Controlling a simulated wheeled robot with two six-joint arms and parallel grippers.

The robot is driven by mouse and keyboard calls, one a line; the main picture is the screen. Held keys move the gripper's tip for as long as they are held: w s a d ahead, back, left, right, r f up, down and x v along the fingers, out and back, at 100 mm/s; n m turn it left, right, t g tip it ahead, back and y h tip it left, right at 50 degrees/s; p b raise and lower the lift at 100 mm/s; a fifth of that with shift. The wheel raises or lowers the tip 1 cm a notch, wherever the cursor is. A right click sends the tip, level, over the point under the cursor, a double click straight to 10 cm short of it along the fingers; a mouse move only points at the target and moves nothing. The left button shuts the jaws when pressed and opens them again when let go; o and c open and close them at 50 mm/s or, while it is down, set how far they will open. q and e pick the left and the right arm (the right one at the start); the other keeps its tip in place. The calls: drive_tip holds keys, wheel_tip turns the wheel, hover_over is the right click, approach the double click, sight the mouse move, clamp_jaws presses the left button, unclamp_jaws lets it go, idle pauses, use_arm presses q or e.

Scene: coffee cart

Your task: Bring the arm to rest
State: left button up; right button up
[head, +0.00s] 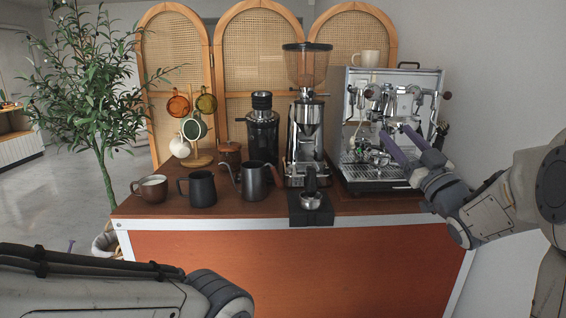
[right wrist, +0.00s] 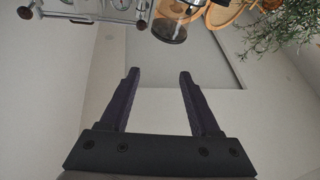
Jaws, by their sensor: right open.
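My right arm comes in from the right in the head view. Its gripper (head: 395,135) is in front of the chrome espresso machine (head: 410,178), with its purple fingers apart. In the right wrist view the gripper (right wrist: 160,80) is open, with nothing between the fingers. The espresso machine shows upside down at the top left there (right wrist: 88,10). My left arm crosses the lower left of the head view, and its gripper is out of view.
On the wooden counter (head: 380,205) stand a brown cup (head: 150,189), a dark pitcher (head: 202,189), a kettle (head: 254,182), grinders (head: 305,130) (head: 262,130), a mug tree (head: 198,160) and a portafilter on a black stand (head: 311,212). A white cup (head: 370,58) sits on the machine. A plant (head: 95,90) stands at left.

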drive_tip(key=s+a+f+m+g+h, duration=0.1)
drive_tip(key=s+a+f+g+h, duration=0.1)
drive_tip(key=a+f+g, duration=0.45)
drive_tip(key=s+a+f+m+g+h, duration=0.1)
drive_tip(key=s+a+f+g+h, duration=0.15)
drive_tip(key=a+f, duration=0.7)
drive_tip(key=s+a+f+n+g, duration=0.1)
drive_tip(key=s+a+f+g, duration=0.2)
drive_tip(key=s+f, duration=0.3)
drive_tip(key=s+a+f+n+g, duration=0.1)
drive_tip(key=s+a+f+g, duration=0.2)
drive_tip(key=s, duration=0.6)
drive_tip(key=s+f+n+g, duration=0.1)
drive_tip(key=s+f+g, duration=0.15)
drive_tip(key=s, duration=0.55)
drive_tip(key=s+f+n+g, duration=0.15)
drive_tip(key=s+g, duration=0.25)
drive_tip(key=s, duration=0.4)
wheel_tip(320, 180, up, 15)
drive_tip(key=s+d+h+p, duration=0.1)
drive_tip(key=p, duration=1.4)
drive_tip(key=shift+m+g, duration=0.25)
